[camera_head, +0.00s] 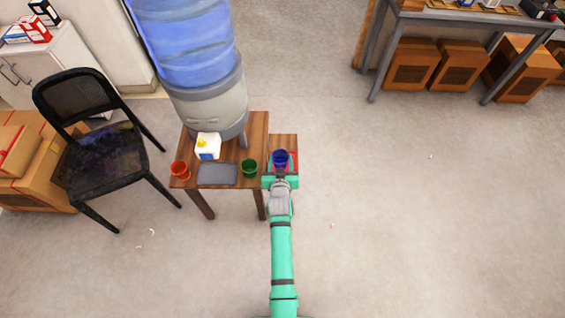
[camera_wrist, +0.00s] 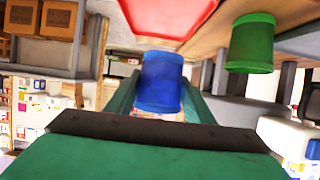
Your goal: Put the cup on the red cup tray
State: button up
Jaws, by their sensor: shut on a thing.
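A blue cup (camera_head: 281,157) is held at the far end of my outstretched arm, over the red cup tray (camera_head: 293,160). My gripper (camera_head: 281,170) is shut on it. In the wrist view, which looks upside down, the blue cup (camera_wrist: 163,80) sits between my two green fingers (camera_wrist: 160,95). The red tray (camera_wrist: 170,14) shows just beyond the cup's end at the top of that picture. I cannot tell whether cup and tray touch. The cup and gripper hide part of the tray in the head view.
A green cup (camera_head: 249,168) stands close left of my gripper on the wooden table (camera_head: 258,135). Floor on the right is clear.

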aim_at(283, 159)
jog(key=w+f, duration=0.1)
jog(key=w+d+f, duration=0.1)
jog(key=f, duration=0.1)
jog(key=shift+w+f, duration=0.15)
jog(key=shift+w, duration=0.2)
jog(key=shift+f, duration=1.55)
jog(key=shift+f, duration=0.1)
jog(key=o, duration=1.2)
